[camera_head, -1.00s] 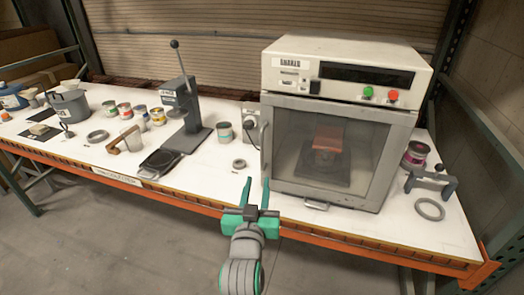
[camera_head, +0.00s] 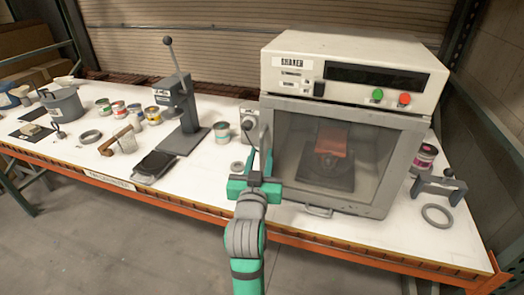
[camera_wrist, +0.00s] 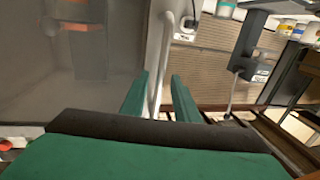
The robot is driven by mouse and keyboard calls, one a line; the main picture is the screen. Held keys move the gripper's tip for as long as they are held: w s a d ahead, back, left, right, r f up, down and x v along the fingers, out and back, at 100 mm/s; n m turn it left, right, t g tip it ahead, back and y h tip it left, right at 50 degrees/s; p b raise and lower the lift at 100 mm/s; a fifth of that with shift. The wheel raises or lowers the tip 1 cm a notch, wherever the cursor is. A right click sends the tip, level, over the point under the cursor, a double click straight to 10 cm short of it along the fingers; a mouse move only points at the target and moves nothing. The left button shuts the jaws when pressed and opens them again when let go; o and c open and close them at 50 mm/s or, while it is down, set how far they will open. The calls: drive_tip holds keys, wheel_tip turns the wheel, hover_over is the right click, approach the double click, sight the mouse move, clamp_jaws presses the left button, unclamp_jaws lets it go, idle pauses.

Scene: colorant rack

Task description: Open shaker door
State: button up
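The shaker (camera_head: 355,57) is a white box machine with a grey-framed glass door (camera_head: 345,206), which is closed. A red-orange object (camera_head: 333,138) shows inside through the glass. The door's upright handle is on its left edge, mostly hidden by my gripper in the head view. In the wrist view the handle (camera_wrist: 166,45) is a pale vertical bar running between my two green fingers. My gripper (camera_head: 261,158) is at the door's left edge; its fingers (camera_wrist: 159,80) are apart on either side of the bar. Whether either finger touches it is unclear.
Open floor (camera_head: 130,245) lies before the orange-edged bench.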

drive_tip(key=shift+w+d, duration=0.1)
drive_tip(key=shift+w, duration=0.35)
clamp_jaws()
